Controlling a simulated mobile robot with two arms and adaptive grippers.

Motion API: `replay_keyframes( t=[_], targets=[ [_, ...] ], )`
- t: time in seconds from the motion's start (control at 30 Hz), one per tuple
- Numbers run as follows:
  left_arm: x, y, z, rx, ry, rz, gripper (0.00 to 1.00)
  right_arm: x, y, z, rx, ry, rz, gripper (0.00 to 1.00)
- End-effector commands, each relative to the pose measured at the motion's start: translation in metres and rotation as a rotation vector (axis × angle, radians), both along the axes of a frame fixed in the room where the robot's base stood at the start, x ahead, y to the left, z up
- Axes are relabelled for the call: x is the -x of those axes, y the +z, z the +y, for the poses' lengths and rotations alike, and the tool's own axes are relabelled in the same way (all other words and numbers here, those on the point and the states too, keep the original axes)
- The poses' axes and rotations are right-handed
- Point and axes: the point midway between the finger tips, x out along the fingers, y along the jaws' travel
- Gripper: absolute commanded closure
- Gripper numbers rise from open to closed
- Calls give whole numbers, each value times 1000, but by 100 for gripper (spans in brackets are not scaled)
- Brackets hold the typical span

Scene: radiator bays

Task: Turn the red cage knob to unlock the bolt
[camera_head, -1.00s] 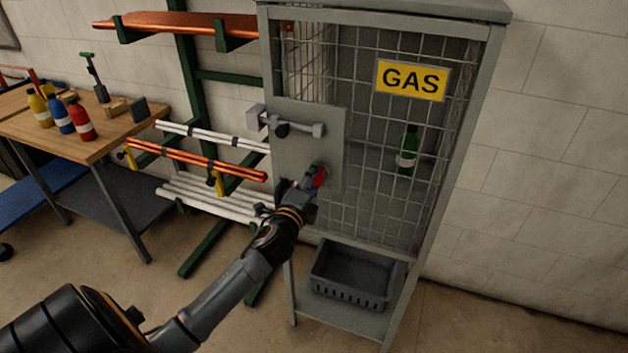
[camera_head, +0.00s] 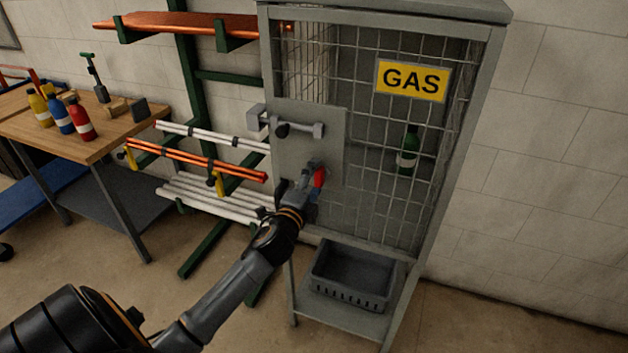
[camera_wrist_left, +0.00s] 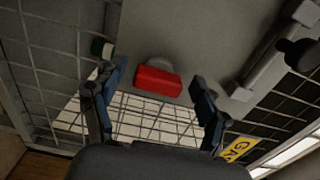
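The red cage knob (camera_head: 319,178) sits low on the grey lock plate (camera_head: 335,125) of the cage door. In the left wrist view the knob (camera_wrist_left: 158,82) is a red bar on a grey round base. My left gripper (camera_head: 309,178) is at the knob. In the wrist view its dark blue fingers (camera_wrist_left: 156,76) stand open on either side of the knob, with a small gap at each side. The bolt (camera_head: 305,129), a grey bar with a black handle, lies across the plate above the knob. My right gripper is not in view.
The mesh cage carries a yellow GAS sign (camera_head: 411,80) and holds a green bottle (camera_head: 408,152). A grey crate (camera_head: 352,275) stands on its lower shelf. A pipe rack (camera_head: 212,190) and a workbench (camera_head: 105,145) with bottles stand to the left.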

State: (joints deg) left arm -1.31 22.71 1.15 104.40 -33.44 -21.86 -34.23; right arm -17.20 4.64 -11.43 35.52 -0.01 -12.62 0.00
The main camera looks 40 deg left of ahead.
Motion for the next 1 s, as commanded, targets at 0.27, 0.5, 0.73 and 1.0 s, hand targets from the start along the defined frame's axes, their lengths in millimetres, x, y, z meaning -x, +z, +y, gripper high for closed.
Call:
replay_keyframes(
  t=[0.27,0.5,0.73,1.0],
  targets=[
    [1,0,-1,-2,-1,0,25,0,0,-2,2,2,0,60],
    [31,-2,-8,-1,-2,3,25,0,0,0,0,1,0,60],
    [80,-2,-19,1,0,4,25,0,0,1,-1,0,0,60],
    [113,-1,-27,0,0,1,25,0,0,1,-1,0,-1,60]
  ],
)
